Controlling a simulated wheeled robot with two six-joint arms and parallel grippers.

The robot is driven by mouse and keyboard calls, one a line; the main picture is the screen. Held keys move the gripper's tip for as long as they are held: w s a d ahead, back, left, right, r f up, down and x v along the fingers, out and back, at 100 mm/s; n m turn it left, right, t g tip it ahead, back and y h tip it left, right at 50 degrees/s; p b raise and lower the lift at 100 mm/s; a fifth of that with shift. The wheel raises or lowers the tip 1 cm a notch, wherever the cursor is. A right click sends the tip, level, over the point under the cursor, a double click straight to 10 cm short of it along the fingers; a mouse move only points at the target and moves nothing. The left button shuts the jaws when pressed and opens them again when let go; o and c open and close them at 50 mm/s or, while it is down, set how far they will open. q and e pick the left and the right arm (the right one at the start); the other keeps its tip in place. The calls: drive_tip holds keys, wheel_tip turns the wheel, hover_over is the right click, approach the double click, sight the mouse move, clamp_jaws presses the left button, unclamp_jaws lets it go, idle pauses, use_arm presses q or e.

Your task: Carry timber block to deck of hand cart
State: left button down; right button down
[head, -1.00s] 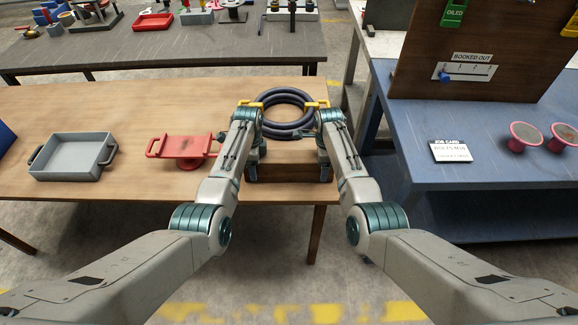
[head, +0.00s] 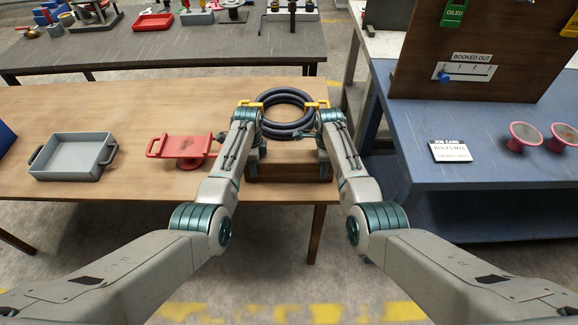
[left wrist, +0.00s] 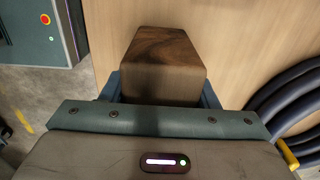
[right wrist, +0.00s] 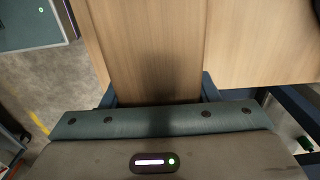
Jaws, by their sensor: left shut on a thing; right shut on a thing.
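The timber block (head: 290,170) is a long dark brown wooden block near the front right of the wooden table. My left gripper (head: 252,160) is shut on its left end, and my right gripper (head: 325,160) is shut on its right end. The left wrist view shows the block (left wrist: 165,62) between the jaws, and the right wrist view shows its other end (right wrist: 155,60). I cannot tell whether it rests on the table or hangs just above it. A red flat deck with a handle, seemingly the hand cart (head: 183,146), stands left of my left gripper.
A dark coiled hose (head: 288,100) with yellow clips lies behind the block. A grey handled tray (head: 72,157) sits at the left of the wooden table (head: 125,110). A blue bench (head: 440,200) stands to the right. Bare tabletop lies between cart and block.

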use_arm(q)
drive_tip(key=shift+w+r, duration=0.1)
drive_tip(key=shift+r, duration=0.05)
use_arm(e)
drive_tip(key=shift+w+r, duration=0.1)
drive_tip(key=shift+r, duration=0.05)
